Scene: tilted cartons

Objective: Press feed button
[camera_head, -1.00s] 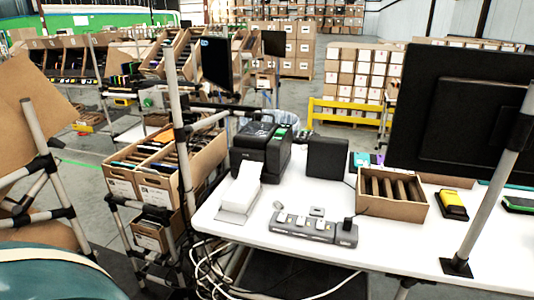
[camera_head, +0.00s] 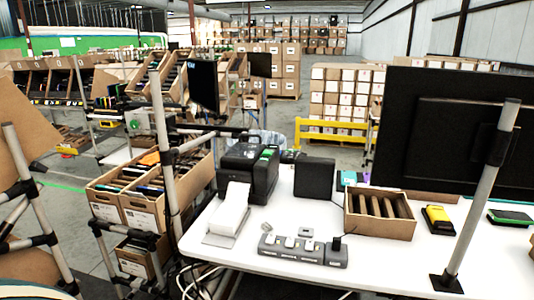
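A black label printer (camera_head: 247,172) stands on the white table near its left end. White label paper (camera_head: 231,209) comes out of its front and slopes down to the table. A green patch (camera_head: 268,153) shows on the printer's top right; single buttons are too small to tell apart, so I cannot pick out the feed button. Neither of my grippers is in view.
The white table (camera_head: 340,215) also carries a black box (camera_head: 314,177), a grey charging strip (camera_head: 303,250), a cardboard divider box (camera_head: 380,213) and a yellow device (camera_head: 439,220). A large monitor (camera_head: 450,130) and a metal post (camera_head: 478,205) stand at right. Carton racks stand left.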

